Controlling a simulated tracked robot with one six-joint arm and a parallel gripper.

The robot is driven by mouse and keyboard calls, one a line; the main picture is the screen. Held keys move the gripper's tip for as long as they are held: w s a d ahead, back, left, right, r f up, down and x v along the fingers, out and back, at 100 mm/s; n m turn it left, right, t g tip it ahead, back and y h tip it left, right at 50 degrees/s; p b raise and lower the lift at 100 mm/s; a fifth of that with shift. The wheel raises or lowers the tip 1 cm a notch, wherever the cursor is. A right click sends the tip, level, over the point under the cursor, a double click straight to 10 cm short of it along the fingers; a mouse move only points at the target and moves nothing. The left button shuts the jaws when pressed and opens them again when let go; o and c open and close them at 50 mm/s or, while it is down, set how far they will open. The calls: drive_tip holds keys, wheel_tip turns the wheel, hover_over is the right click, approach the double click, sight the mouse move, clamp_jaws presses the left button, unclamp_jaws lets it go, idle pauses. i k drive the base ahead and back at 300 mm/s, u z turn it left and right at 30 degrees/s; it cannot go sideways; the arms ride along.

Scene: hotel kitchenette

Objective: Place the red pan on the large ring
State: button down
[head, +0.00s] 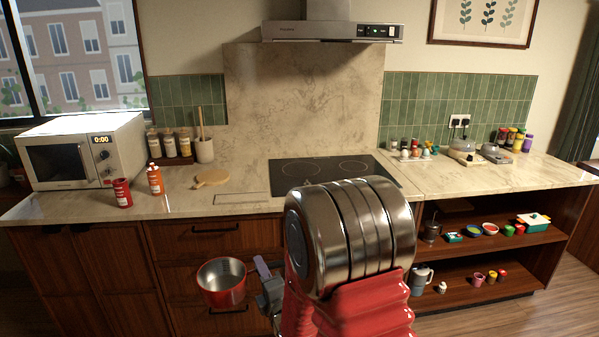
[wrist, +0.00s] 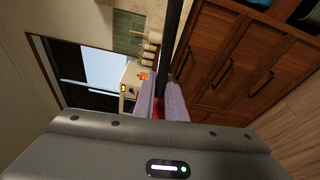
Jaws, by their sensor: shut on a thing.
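The red pan (head: 222,284) has a bright metal inside and hangs upright in front of the drawers, below the counter top. My gripper (head: 264,268) is shut on the pan's handle, to the right of the pan bowl. In the wrist view, the dark handle (wrist: 174,45) runs between the two pale purple fingers of my gripper (wrist: 163,98). The black hob (head: 330,180) is set in the counter behind my arm. Its left ring (head: 297,170) looks larger than the right ring (head: 353,165). My arm hides the hob's front right part.
A white microwave (head: 85,150) is farther left. The hob's visible surface is clear.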

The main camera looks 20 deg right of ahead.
sight(316, 167)
drive_tip(key=z, duration=0.1)
drive_tip(key=i, duration=1)
drive_tip(key=u, duration=0.1)
